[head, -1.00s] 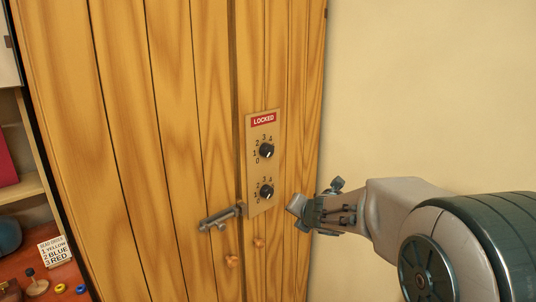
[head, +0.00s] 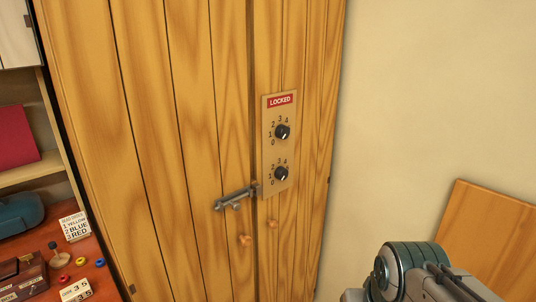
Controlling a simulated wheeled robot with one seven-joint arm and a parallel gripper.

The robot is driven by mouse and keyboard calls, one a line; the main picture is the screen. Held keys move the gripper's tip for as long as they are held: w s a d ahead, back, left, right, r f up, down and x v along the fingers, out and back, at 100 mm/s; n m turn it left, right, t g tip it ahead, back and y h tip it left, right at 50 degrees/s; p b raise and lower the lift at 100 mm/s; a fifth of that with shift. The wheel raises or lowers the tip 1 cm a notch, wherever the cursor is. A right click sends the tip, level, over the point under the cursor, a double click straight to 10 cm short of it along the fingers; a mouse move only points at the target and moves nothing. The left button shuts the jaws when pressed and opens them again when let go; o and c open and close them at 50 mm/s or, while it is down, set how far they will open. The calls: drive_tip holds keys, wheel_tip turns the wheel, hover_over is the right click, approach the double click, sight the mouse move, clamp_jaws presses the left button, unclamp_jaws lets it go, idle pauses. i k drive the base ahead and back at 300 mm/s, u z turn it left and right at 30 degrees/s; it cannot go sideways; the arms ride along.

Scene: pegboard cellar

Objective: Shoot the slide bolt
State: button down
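The grey metal slide bolt (head: 233,200) is mounted on the left door of the wooden cabinet (head: 170,120), low in the head view. Its right end reaches close to a small keeper (head: 256,187) at the door seam. I cannot tell whether the rod sits inside the keeper. The plate on the right door (head: 270,112) carries a red LOCKED sign (head: 282,100) and two black dials, an upper one (head: 282,132) and a lower one (head: 281,174). Part of my arm shows at the bottom right, well away from the bolt. My gripper's fingers are out of view.
Two wooden knobs (head: 245,240) sit below the bolt. A red-brown desk (head: 105,262) at left holds a bead-order card (head: 75,227), small coloured rings and a box (head: 22,275). A wooden panel (head: 490,240) stands by the right wall. Space before the doors looks clear.

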sight(236, 206)
drive_tip(key=z, duration=0.85)
drive_tip(key=i, duration=0.2)
drive_tip(key=u, duration=1.75)
